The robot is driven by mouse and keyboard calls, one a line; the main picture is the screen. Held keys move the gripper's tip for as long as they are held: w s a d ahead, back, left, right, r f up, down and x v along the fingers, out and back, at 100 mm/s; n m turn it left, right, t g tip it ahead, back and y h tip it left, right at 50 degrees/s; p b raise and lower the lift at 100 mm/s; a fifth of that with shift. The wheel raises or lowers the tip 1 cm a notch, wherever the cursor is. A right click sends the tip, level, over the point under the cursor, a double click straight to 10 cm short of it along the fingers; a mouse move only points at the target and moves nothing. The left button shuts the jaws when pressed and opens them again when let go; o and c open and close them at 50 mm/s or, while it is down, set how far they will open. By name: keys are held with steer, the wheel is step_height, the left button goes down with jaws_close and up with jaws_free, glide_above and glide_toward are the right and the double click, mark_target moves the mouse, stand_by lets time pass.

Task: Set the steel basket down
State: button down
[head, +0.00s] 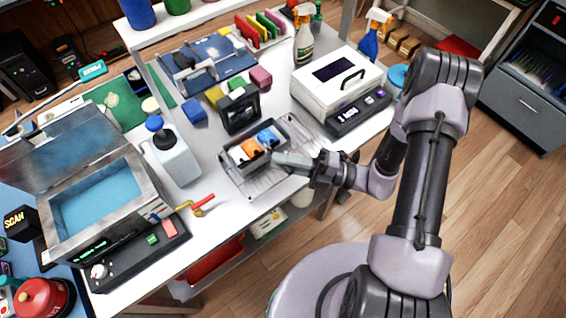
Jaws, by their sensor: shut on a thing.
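The steel basket (234,160) is a small grey open container with orange and blue pieces in it. It is over a larger metal tray (251,189) on the white bench. My gripper (278,160) comes in from the right and is shut on the basket's near right side. The fingertips are small and partly hidden against the basket. I cannot tell whether the basket touches the tray or hangs just above it.
An open tank (97,200) of blue liquid stands at left, beside a white pump bottle (174,155). A dark framed device (240,110) stands just behind the basket. A white machine (338,85) stands behind right. Red and yellow tools (199,205) lie near the front edge.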

steer(key=c, duration=1.4)
jaws_free()
